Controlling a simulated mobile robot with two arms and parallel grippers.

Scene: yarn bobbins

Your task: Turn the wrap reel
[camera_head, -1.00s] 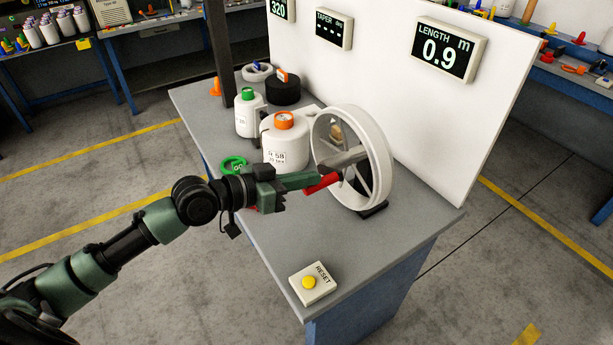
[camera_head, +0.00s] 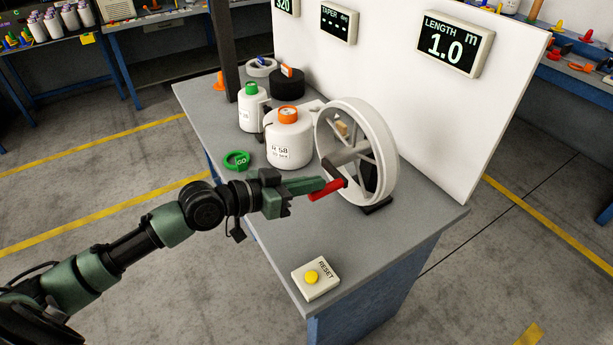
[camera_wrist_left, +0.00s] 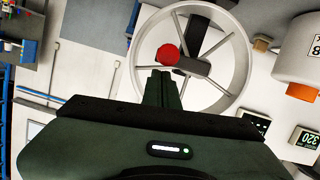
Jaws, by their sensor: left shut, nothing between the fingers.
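The white spoked wrap reel (camera_head: 388,150) stands upright at the right of the grey table. Its red crank handle (camera_head: 327,190) sticks out toward me, low on the reel's near face. My left gripper (camera_head: 322,184) is shut and empty, with its fingertips right at the red handle; whether they touch cannot be told. In the left wrist view the closed fingers (camera_wrist_left: 162,76) point at the reel (camera_wrist_left: 240,62), just beside the round end of the red handle (camera_wrist_left: 168,54). The length display (camera_head: 452,46) on the white panel reads 1.0 m. My right gripper is not in view.
A white bobbin with an orange top (camera_head: 289,145) stands just left of the reel. A reset box with a yellow button (camera_head: 314,278) sits at the table's front corner.

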